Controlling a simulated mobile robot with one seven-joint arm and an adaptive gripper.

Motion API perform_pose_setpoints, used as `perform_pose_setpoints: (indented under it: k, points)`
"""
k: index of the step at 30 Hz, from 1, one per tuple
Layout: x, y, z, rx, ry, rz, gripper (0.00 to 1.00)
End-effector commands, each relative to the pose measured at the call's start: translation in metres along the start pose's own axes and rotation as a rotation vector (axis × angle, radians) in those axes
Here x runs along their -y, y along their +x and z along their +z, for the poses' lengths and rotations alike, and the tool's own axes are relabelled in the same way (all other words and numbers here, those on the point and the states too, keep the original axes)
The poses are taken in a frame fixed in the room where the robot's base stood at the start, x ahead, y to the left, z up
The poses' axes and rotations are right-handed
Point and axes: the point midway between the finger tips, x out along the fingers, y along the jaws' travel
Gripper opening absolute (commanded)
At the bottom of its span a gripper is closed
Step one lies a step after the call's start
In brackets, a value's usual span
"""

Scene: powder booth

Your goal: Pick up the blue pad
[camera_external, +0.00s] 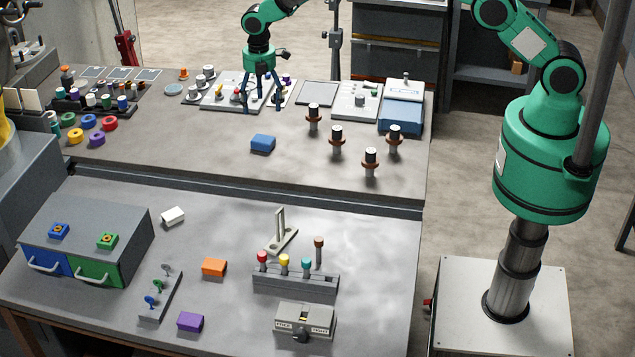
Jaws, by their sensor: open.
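A small blue block (263,143), the likeliest blue pad, lies flat on the bare middle of the back table (210,140). My gripper (262,103) is open, fingers pointing down. In the picture it shows just above and behind the block, over a board (218,97) with small coloured parts. It appears empty and apart from the blue block. Its exact height over the board cannot be told. The fingers partly hide the board and its parts.
Several black posts with brown collars (337,137) stand right of the block. Coloured rings (76,136) lie at the left. The front table holds a white block (173,216), an orange block (214,267), a purple block (190,321) and a drawer unit (125,222). The table around the blue block is clear.

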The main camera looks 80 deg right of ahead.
Motion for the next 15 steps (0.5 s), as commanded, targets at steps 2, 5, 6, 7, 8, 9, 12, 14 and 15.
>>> perform_pose_setpoints:
  k: [2, 5, 6, 7, 8, 9, 12, 14, 15]
  points:
    - [-0.0018, 0.0036, 0.0000, 0.000, -0.008, -0.002, 0.78]
    - [-0.0026, 0.0059, 0.0000, 0.000, -0.013, -0.003, 0.78]
    - [-0.0026, 0.0062, -0.0001, 0.000, -0.013, -0.004, 0.78]
    - [-0.0025, 0.0062, -0.0001, 0.000, -0.013, -0.004, 0.78]
    - [-0.0024, 0.0062, -0.0001, 0.000, -0.013, -0.004, 0.78]
    - [-0.0023, 0.0063, 0.0000, 0.000, -0.013, -0.004, 0.78]
    - [-0.0022, 0.0062, -0.0001, 0.000, -0.012, -0.004, 0.78]
    - [-0.0021, 0.0067, -0.0001, 0.000, -0.012, -0.004, 0.78]
    - [-0.0020, 0.0075, -0.0001, 0.001, -0.012, -0.004, 0.78]
